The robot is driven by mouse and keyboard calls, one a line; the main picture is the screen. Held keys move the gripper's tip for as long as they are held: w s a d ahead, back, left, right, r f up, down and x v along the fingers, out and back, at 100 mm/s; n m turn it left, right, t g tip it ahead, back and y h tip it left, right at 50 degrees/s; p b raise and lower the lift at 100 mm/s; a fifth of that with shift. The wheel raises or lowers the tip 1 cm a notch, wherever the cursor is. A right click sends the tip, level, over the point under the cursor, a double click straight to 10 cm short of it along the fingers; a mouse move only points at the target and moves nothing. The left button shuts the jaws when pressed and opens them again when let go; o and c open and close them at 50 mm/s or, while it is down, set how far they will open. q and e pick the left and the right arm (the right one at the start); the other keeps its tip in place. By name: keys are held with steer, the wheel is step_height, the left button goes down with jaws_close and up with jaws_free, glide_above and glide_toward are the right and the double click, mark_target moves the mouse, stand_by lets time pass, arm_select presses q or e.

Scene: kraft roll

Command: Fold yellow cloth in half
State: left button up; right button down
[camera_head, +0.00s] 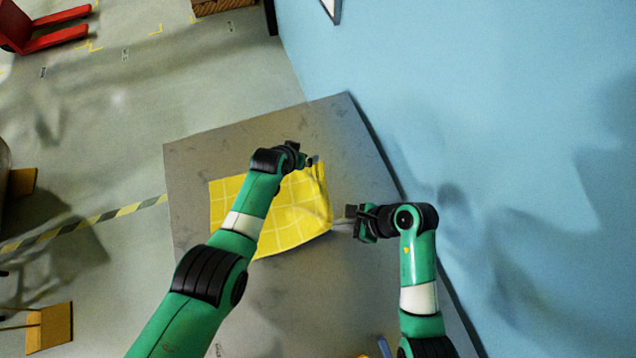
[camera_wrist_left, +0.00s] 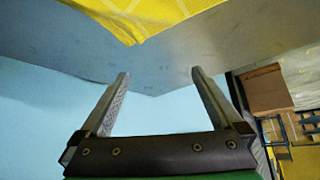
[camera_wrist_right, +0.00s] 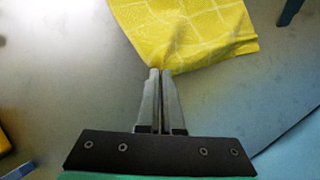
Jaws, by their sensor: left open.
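The yellow cloth (camera_head: 285,228), with a pale grid pattern, lies on the grey table, wrinkled along its right side. My left gripper (camera_head: 314,160) is open at the cloth's far right corner. In the left wrist view its spread fingers (camera_wrist_left: 160,73) hold nothing, and a cloth corner (camera_wrist_left: 135,22) shows beyond them, apart from the tips. My right gripper (camera_head: 340,227) is at the cloth's right edge. In the right wrist view its fingers (camera_wrist_right: 159,71) are together with the edge of the cloth (camera_wrist_right: 185,35) at their tips. My left arm hides part of the cloth.
The grey table (camera_head: 200,150) has bare room around the cloth. A blue wall (camera_head: 480,100) stands close along the table's right side. A small blue object (camera_head: 384,346) lies near the table's front edge. Red forks (camera_head: 55,38) and a wooden box (camera_head: 215,6) are on the floor beyond.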

arm_select(q)
steer(key=shift+s+a+r+g, duration=0.1)
steer(key=shift+s+r+g, duration=0.2)
steer(key=shift+r+g, duration=0.3)
steer(key=shift+s+a+r+g, duration=0.1)
steer(key=shift+s+r+g, duration=0.25)
steer(key=shift+r, duration=0.3)
steer(key=d+p+v, duration=0.1)
steer(key=p+v, duration=0.6)
steer(key=p, duration=0.2)
steer(key=shift+s+a+r, duration=0.2)
steer(key=shift+a+r, duration=0.2)
steer(key=shift+r, duration=0.05)
